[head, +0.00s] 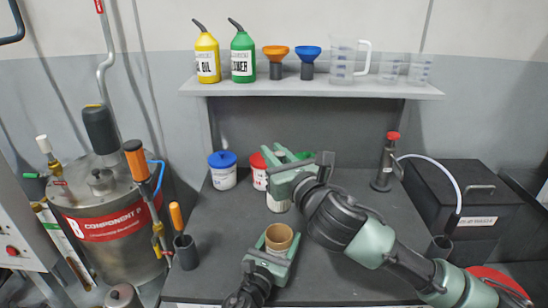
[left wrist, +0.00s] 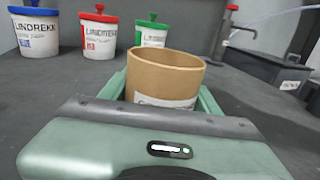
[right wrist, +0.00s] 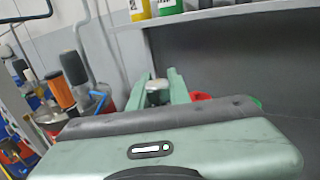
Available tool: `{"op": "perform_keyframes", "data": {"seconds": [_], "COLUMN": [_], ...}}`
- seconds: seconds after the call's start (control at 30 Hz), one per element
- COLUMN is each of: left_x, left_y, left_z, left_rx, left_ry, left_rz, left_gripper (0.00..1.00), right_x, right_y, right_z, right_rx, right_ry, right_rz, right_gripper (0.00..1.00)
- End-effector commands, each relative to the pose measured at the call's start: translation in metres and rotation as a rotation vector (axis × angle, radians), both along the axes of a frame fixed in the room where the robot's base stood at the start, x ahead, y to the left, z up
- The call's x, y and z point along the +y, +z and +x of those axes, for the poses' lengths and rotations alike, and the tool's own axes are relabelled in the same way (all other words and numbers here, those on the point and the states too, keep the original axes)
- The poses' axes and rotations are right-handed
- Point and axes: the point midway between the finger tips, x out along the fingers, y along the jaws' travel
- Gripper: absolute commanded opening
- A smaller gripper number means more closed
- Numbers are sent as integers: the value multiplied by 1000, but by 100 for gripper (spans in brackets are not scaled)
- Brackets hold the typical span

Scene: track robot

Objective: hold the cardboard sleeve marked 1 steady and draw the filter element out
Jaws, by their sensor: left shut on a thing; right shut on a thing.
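The brown cardboard sleeve (head: 279,237) stands upright between the fingers of my left gripper (head: 273,245), which is shut on it. In the left wrist view the sleeve (left wrist: 165,75) shows an open round top and a white label, its text mostly hidden. My right gripper (head: 284,160) is shut and raised above and beyond the sleeve. A pale cylinder, apparently the filter element (head: 278,203), shows below it. A whitish end of it (right wrist: 157,94) sits between the right fingers. No filter element shows above the sleeve's rim in the left wrist view.
Tubs with blue (head: 222,171), red (head: 260,172) and green lids (left wrist: 151,33) stand at the bench's back. A pump bottle (head: 385,163) and black case (head: 458,200) are right. A steel tank (head: 110,225) is left. A shelf (head: 310,88) overhangs the back.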

Motion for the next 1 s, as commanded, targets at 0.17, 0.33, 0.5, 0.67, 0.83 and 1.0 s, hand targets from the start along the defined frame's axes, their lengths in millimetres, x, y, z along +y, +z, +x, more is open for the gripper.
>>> {"op": "perform_keyframes", "data": {"seconds": [0.17,0.33,0.5,0.67,0.83,1.0], "left_x": [0,0,2,10,23,35], "left_y": [-1,0,-1,-2,-2,-2], "left_z": [0,0,-3,-24,-59,-89], "left_rx": [1,1,1,0,2,3], "left_ry": [0,0,0,-1,-2,0], "left_rz": [0,0,1,4,3,0], "left_gripper": [86,86,86,86,86,86], "right_x": [0,0,0,0,0,0], "right_y": [0,0,0,0,0,0], "right_z": [0,0,0,0,0,0], "right_rx": [-1,-2,-2,-2,-2,-2], "right_ry": [0,0,0,0,0,0], "right_rz": [0,1,1,1,1,1], "right_gripper": [0,0,0,0,0,0]}}
